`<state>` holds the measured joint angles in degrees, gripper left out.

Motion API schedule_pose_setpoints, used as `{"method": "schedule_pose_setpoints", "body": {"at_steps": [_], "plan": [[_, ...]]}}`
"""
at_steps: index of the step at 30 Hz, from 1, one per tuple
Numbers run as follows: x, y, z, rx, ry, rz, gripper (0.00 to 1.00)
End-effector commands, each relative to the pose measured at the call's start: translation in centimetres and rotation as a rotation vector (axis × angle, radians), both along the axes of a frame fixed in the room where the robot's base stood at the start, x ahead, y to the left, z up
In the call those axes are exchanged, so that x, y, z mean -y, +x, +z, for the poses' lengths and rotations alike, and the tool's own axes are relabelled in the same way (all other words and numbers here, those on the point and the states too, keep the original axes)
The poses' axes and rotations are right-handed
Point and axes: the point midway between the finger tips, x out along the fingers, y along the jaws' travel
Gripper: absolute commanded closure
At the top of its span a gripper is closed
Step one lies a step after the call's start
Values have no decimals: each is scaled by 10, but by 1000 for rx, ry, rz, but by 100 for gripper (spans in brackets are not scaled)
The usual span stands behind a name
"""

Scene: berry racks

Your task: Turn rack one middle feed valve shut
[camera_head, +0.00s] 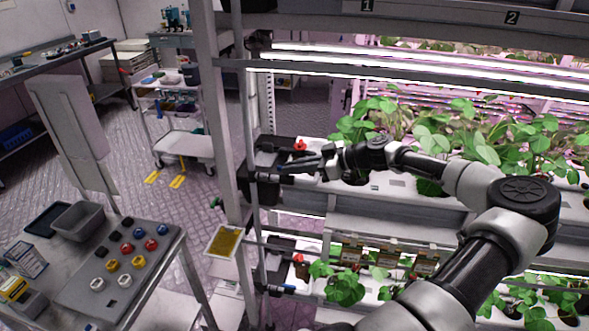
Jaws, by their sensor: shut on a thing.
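The rack under label 1 (367,6) has a middle shelf with a black valve and fitting assembly (262,188) at its left end, beside the grey upright. My gripper (284,168) reaches in from the right, fingers pointing left, at this fitting. It is shut on what appears to be the middle feed valve's handle, which the fingers mostly hide. I cannot tell the handle's angle.
A red cap (300,145) stands just behind my gripper. Leafy plants (440,125) fill the shelf to the right. The grey upright (222,120) and a yellow card (225,241) are left. A table (120,270) with coloured caps stands front left.

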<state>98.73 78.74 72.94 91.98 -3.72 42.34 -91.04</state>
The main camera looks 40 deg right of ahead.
Motion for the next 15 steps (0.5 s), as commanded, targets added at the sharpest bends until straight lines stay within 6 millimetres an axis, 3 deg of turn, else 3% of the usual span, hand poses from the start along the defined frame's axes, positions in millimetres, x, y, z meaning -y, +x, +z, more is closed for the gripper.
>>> {"method": "schedule_pose_setpoints", "body": {"at_steps": [15], "plan": [[-13, -5, -3, -1, -3, -448, 100]]}}
